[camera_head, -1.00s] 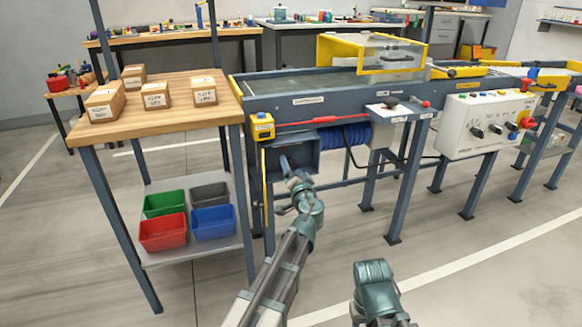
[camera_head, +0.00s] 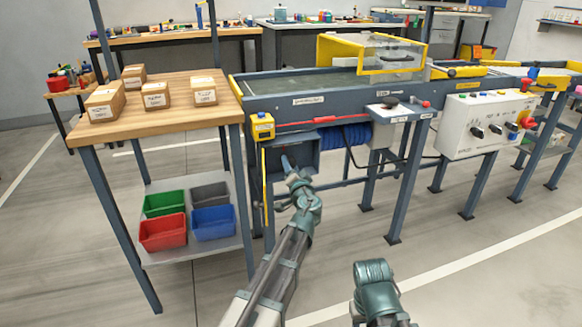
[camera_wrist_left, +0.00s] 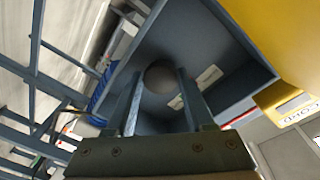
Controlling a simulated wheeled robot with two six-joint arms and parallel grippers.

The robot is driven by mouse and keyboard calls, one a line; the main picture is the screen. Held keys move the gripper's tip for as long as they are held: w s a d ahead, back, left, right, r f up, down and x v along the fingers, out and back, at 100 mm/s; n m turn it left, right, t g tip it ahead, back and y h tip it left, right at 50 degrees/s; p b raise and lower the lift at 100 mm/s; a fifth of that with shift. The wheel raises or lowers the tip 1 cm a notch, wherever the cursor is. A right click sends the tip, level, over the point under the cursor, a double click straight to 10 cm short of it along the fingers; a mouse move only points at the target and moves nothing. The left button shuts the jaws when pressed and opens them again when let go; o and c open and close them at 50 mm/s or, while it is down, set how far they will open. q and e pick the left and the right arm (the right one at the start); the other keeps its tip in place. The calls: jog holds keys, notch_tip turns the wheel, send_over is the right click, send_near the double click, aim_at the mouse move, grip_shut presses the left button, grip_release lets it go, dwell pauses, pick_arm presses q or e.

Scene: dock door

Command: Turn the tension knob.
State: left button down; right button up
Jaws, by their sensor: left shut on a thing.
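The tension knob (camera_wrist_left: 160,75) is a dark, rounded knob inside a blue-grey open box (camera_wrist_left: 225,50) in the left wrist view. My left gripper (camera_wrist_left: 160,84) has one finger on each side of the knob and is shut on it. In the head view the same box (camera_head: 308,148) hangs under the near end of the conveyor, and my left gripper (camera_head: 288,164) reaches into its opening. The knob is hidden there.
A yellow box (camera_head: 262,126) sits on the conveyor corner beside the opening. A wooden table (camera_head: 150,126) with cartons stands at left, over a shelf of coloured bins. A blue coiled hose (camera_head: 345,135) and a white control box (camera_head: 486,126) are to the right.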

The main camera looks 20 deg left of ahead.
pick_arm(q)
jog(key=shift+m, duration=0.4)
jog(key=shift+r+m+p, duration=0.1)
jog(key=shift+m+p, duration=0.35)
jog(key=shift+m, duration=0.65)
jog(key=m, duration=0.3)
jog(key=shift+g+p, duration=0.3)
jog(key=shift+p, duration=0.05)
jog(key=m+p, duration=0.1)
jog(key=m, duration=0.5)
jog(key=shift+d+g, duration=0.1)
jog(key=shift+g, duration=0.3)
jog(key=shift+c, duration=1.4)
grip_release()
jog(key=p+v, duration=0.1)
jog(key=v, duration=1.2)
jog(key=shift+s+d, duration=0.25)
jog(key=shift+d, duration=0.1)
